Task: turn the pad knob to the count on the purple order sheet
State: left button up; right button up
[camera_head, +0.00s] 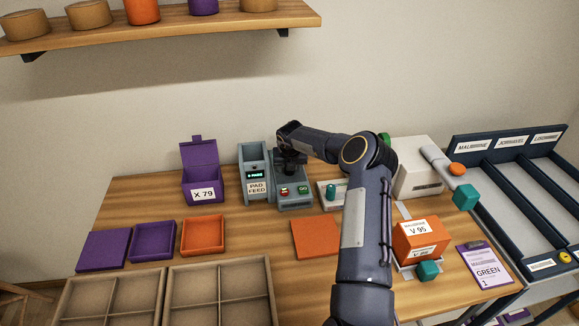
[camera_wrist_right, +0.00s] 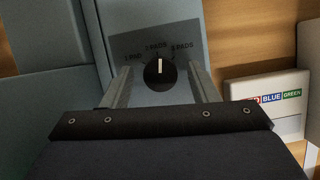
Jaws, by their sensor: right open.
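The pad knob (camera_wrist_right: 160,72), round and black with a white pointer, is on a blue-grey panel in the right wrist view. Its pointer stands straight up, towards the middle label, 2 PADS. The label 1 PAD is at left and 3 PADS at right. My right gripper (camera_wrist_right: 159,80) is open, one finger on each side of the knob, with gaps showing. In the head view my right gripper (camera_head: 290,162) is over the pad machine (camera_head: 294,195) and hides the knob. The purple order sheet (camera_head: 486,265) lies at the table's right, reading GREEN and 1. My left gripper is out of view.
The pad feed tower (camera_head: 256,165) has a small lit display, too small to read surely. A green and a red button sit at the machine's front. An orange box marked V 95 (camera_head: 417,237) stands near my right arm. Orange and purple trays stand at left.

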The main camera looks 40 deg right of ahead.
jog(key=c, duration=1)
jog(key=shift+s+r+n+y+p, duration=0.1)
jog(key=shift+r+n+y+p, duration=0.2)
jog(key=shift+n+p, duration=0.55)
jog(key=n+p, duration=0.2)
jog(key=p, duration=0.1)
jog(key=shift+d+t+y, duration=0.15)
jog(key=shift+t+y, duration=0.25)
jog(key=shift+f+n+y+p, duration=0.2)
jog(key=shift+n+y+p, duration=0.15)
jog(key=shift+n, duration=0.5)
jog(key=shift+d+f+n+y, duration=0.1)
jog(key=shift+n+y, duration=0.25)
jog(key=shift+n, duration=0.55)
jog(key=n+y+b, duration=0.1)
jog(key=n, duration=0.2)
jog(key=shift+n+y+b, duration=0.4)
jog(key=shift+n+b, duration=0.3)
jog(key=shift+n, duration=0.3)
